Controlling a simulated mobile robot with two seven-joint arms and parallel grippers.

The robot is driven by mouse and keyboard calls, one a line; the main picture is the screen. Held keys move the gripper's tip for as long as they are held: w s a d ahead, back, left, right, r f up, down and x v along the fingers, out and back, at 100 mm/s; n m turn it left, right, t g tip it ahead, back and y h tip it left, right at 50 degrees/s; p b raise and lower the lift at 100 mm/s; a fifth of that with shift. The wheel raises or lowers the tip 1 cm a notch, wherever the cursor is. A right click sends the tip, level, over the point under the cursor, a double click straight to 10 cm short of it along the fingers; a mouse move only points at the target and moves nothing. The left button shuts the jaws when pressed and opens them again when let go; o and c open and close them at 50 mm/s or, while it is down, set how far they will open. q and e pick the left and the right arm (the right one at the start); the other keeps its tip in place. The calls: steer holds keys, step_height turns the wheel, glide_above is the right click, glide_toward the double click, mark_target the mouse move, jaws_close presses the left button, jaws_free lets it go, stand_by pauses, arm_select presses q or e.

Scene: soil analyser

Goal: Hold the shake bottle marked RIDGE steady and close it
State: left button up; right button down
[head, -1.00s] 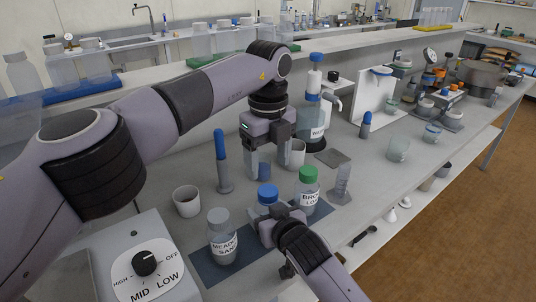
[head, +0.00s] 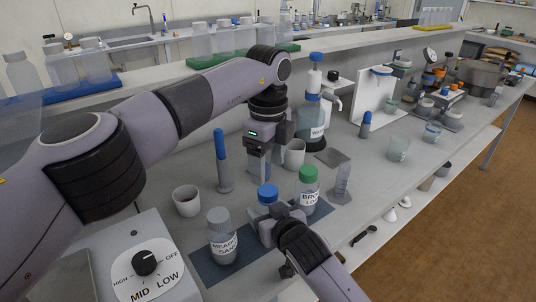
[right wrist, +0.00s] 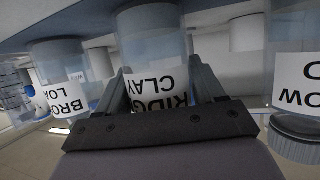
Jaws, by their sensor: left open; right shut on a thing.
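The shake bottle marked RIDGE CLAY (right wrist: 160,52) stands in the right wrist view between the fingers of my right gripper (right wrist: 157,74). In the head view this bottle is largely hidden behind my right gripper (head: 270,216). A blue cap (head: 268,191) sits at the top of the bottle; how tight it is cannot be told. My left gripper (head: 258,177) is open and points down, above and just behind the blue cap. It looks empty.
A grey-capped MEADOW SAND bottle (head: 222,240) stands left of the held bottle, and a green-capped BROOK LOAM bottle (head: 308,188) stands right, close by. A white cup (head: 187,201), a blue-topped tool in a stand (head: 221,160) and a control box (head: 143,262) are to the left.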

mark_target(268, 189)
arm_select(q)
steer(key=shift+f, duration=3.15)
steer(key=c, duration=1.1)
steer(key=m, duration=0.3)
steer(key=shift+m, duration=0.3)
steer(key=m, duration=0.4)
steer(key=shift+m, duration=0.3)
steer(key=m, duration=0.4)
steer(key=shift+m, duration=0.4)
steer(key=m, duration=0.3)
